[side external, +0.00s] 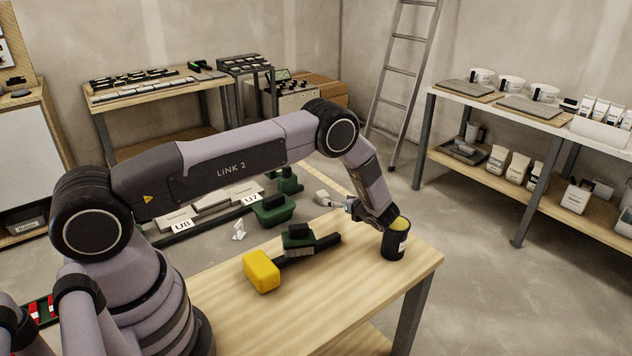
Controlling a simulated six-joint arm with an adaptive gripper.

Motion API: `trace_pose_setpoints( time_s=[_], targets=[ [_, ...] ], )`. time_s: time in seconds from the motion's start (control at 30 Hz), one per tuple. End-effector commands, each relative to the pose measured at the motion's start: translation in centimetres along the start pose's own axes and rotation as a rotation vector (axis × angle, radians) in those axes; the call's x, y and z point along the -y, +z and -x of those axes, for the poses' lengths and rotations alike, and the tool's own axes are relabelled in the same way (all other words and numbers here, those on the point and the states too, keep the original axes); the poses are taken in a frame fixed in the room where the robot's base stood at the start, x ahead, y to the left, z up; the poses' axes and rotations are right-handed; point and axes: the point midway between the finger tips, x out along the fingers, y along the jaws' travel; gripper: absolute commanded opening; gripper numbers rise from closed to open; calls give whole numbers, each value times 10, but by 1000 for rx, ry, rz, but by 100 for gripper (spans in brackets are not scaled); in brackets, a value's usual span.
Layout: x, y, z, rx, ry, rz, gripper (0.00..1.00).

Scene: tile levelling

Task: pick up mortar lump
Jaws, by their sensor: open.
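My gripper (323,197) is the small pale end beside a teal ring, pointing left from my wrist above the far edge of the wooden table. It looks small here; its jaws are open, and I see nothing between them. I cannot make out a mortar lump for certain. A small white piece (239,231) stands on the floor beyond the table, left of my gripper and apart from it, but its kind is unclear. Grey tiles marked U8 (181,225) and U7 (250,199) lie on the floor behind my arm, which hides part of that area.
The wooden table (330,300) holds a yellow block (261,271), a green block-like tool (298,240) by a black bar, and a black cup (396,243) with a yellow top near my wrist. A green tub (273,209) stands beyond. The table's front right is clear.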

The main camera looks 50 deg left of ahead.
Motion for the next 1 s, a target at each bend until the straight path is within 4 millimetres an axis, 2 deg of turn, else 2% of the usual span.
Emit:
trace_pose_setpoints(
  time_s=[0.03,0.13,0.43,0.7,1.0],
  targets=[
    [-1,0,-13,-1,3,1,68],
    [-1,0,-31,0,3,1,68],
    [0,0,-58,-1,2,2,68],
    [-1,0,-96,-2,2,3,68],
    [0,0,-101,-1,0,1,68]
  ],
)
